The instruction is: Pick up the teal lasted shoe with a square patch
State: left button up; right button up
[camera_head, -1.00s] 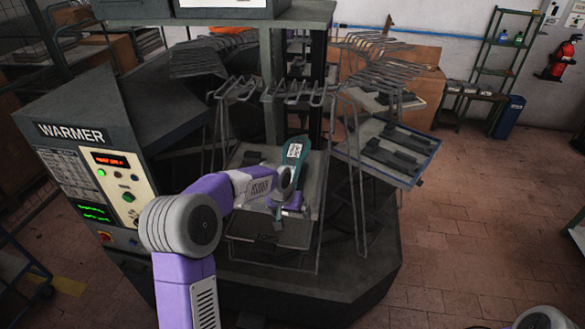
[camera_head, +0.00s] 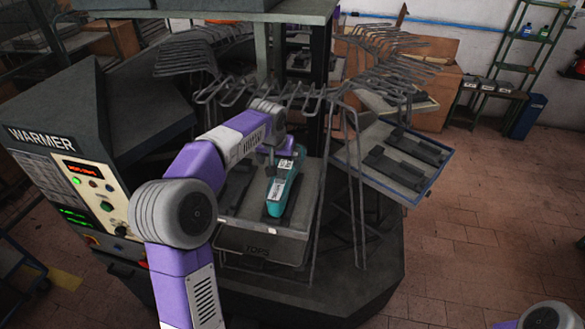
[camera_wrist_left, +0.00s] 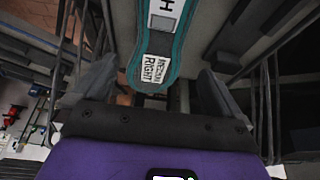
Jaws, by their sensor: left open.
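The teal lasted shoe (camera_head: 277,205) lies lengthwise on a grey tray (camera_head: 240,205) of the rack, with white labels on its upward face. My left gripper (camera_head: 277,150) is at its far end, above or beside it, and partly hides that end. In the left wrist view the shoe (camera_wrist_left: 160,45) runs in from the top between the two dark fingers of my left gripper (camera_wrist_left: 158,72). The fingers are apart, with a gap on each side of the shoe. One label there reads "RIGHT". My right gripper is not in view.
Wire rack arms (camera_head: 290,92) stand close behind my left gripper. A second tray (camera_head: 400,150) with dark empty holders is on the right. The warmer cabinet (camera_head: 75,180) stands on the left. Thin metal rods flank the shoe's tray.

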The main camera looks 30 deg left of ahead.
aim_at(282, 172)
pick_arm(q)
jog(key=shift+w+f, duration=0.95)
jog(key=shift+w, duration=0.2)
jog(key=shift+s+a+f, duration=0.1)
jog(key=shift+s+f, duration=0.25)
jog(key=shift+f, duration=0.25)
jog(key=shift+s+a+f, duration=0.1)
jog(key=shift+s+f, duration=0.25)
jog(key=shift+f, duration=0.25)
jog(key=x, duration=0.3)
jog(key=shift+d, duration=0.15)
jog(key=shift+w+f, duration=0.25)
jog(key=shift+f, duration=0.05)
jog(key=shift+s, duration=0.1)
jog(key=shift+r, duration=0.1)
jog(key=c, duration=1.4)
jog(key=shift+c, duration=0.8)
jog(key=shift+r, duration=0.1)
